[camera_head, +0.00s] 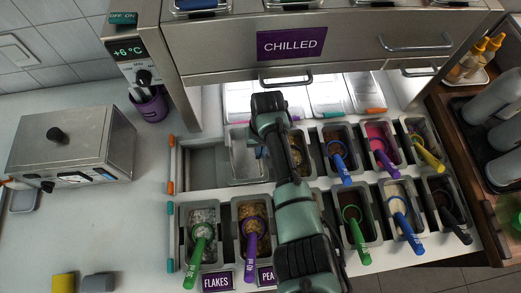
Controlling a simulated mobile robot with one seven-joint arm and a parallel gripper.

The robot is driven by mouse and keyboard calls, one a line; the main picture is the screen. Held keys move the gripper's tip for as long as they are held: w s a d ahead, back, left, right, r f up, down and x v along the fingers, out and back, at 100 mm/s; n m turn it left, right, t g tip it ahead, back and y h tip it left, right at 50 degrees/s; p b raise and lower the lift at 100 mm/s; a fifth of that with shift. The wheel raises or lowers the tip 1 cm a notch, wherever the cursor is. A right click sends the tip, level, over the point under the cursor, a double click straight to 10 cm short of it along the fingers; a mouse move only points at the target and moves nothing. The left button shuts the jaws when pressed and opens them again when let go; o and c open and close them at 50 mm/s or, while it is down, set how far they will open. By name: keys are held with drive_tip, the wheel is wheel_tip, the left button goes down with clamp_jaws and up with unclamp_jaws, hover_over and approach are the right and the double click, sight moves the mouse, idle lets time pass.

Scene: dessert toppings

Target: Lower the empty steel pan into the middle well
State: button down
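An empty steel pan (246,162) is in the back row of the topping counter, just left of my arm. I cannot tell whether it is fully seated or held above its opening. To its left is a bare, empty opening (203,168) in the counter. My arm reaches up the picture from the bottom, and its dark wrist is above and right of the pan. My gripper's fingers are hidden behind the wrist and the pan's right side, so their hold on the pan does not show. My arm also covers part of the third columns of both rows.
Filled pans with coloured scoops, such as a purple-handled one (252,220) and a blue-handled one (340,148), crowd both rows. The chilled cabinet (360,45) overhangs the back. A steel box (75,145) and a purple cup (150,105) stand left.

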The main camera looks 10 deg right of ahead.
drive_tip(key=shift+f+b, duration=1.15)
drive_tip(key=shift+f, duration=0.35)
idle(0.9)
drive_tip(key=shift+f, duration=0.35)
drive_tip(key=shift+f+b, duration=0.25)
drive_tip(key=shift+b, duration=0.2)
idle(0.5)
drive_tip(key=c, duration=0.6)
unclamp_jaws()
drive_tip(key=shift+r, duration=0.1)
wheel_tip(320, 180, up, 8)
drive_tip(key=p, duration=0.8)
